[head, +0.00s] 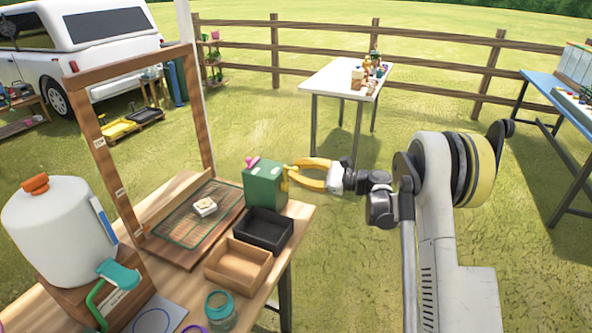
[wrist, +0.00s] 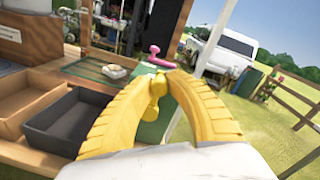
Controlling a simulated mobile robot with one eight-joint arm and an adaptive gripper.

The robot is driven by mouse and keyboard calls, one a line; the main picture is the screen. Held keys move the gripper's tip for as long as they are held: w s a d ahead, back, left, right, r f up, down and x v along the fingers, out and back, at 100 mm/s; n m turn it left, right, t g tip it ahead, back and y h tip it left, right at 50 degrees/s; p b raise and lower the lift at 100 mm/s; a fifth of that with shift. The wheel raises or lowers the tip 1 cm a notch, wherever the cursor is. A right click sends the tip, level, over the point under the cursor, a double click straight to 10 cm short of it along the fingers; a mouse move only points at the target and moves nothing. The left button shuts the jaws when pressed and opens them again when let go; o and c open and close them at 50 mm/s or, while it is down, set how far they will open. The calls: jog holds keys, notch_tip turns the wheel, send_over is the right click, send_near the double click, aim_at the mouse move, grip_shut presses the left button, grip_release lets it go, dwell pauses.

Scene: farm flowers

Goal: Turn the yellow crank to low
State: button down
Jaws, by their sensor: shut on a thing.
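The green box (head: 263,188) stands on the right end of the wooden table, with a pink handle (head: 252,162) on top. The yellow crank (head: 287,178) is on the box's right side, facing my gripper (head: 293,169). My gripper's curved yellow fingers are closed at the tips around the crank. In the wrist view the fingertips (wrist: 157,82) meet at the yellow crank (wrist: 155,108), in front of the green box (wrist: 150,131). The fingers hide part of the crank, and I cannot read any low mark.
A black tray (head: 263,231) and a brown wooden tray (head: 238,266) sit in front of the box. A wire rack (head: 183,226) with a white block and a wooden frame (head: 108,160) stand to the left. Open grass lies right of the table.

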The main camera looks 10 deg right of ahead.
jog(key=c, duration=1.3)
grip_release()
jog(key=shift+o, duration=0.2)
jog(key=v, duration=1.2)
